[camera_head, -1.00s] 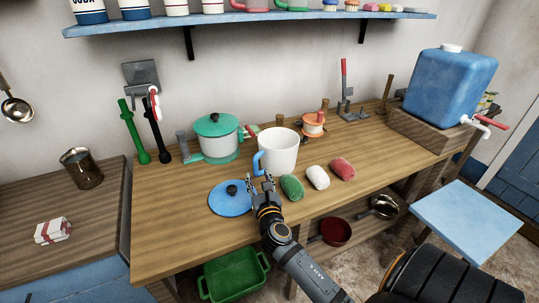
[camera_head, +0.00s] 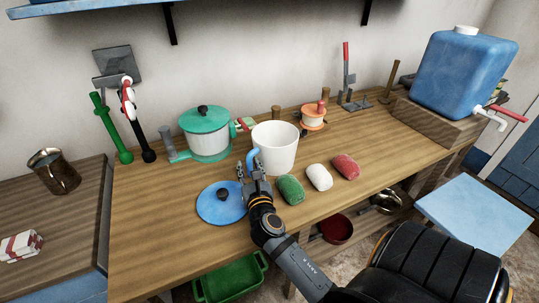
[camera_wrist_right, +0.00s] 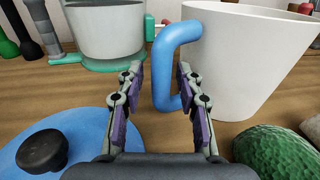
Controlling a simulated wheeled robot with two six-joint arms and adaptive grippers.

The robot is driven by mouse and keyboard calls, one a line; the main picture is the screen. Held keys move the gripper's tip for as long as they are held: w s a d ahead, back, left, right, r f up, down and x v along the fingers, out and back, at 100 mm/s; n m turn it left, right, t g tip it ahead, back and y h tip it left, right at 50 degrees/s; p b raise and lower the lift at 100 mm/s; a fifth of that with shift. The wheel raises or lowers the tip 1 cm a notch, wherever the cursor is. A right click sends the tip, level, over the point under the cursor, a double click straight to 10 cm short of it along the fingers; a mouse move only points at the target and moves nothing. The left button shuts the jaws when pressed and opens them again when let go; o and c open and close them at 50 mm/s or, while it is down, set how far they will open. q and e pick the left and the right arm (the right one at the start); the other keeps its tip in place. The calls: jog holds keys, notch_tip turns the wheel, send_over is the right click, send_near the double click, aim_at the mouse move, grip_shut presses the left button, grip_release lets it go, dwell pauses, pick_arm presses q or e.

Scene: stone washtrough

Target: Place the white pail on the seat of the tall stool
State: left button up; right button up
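The white pail (camera_head: 277,148) stands upright on the wooden bench, with its blue handle on the left side. The handle (camera_wrist_right: 163,50) shows large in the right wrist view, beside the pail's white wall (camera_wrist_right: 235,65). My right gripper (camera_head: 255,172) is at the handle. In the wrist view its two fingers (camera_wrist_right: 160,80) are apart, with the handle showing in the gap near the right finger; I cannot tell if they touch. The tall stool's light blue square seat (camera_head: 475,213) is at the right, bare, lower than the bench top. My left gripper is out of view.
A blue lid (camera_head: 222,203) lies left of my right gripper. Green (camera_head: 291,189), white (camera_head: 319,177) and red (camera_head: 346,167) lumps lie in front of the pail. A teal-lidded pot (camera_head: 207,135) stands behind left. A blue water tank (camera_head: 463,75) stands back right.

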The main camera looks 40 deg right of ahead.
jog(key=shift+w+f, duration=0.1)
jog(key=shift+c, duration=2.3)
grip_shut()
pick_arm(q)
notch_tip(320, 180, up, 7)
jog(key=p, duration=0.7)
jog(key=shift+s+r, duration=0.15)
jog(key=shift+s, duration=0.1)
pick_arm(e)
notch_tip(320, 180, up, 18)
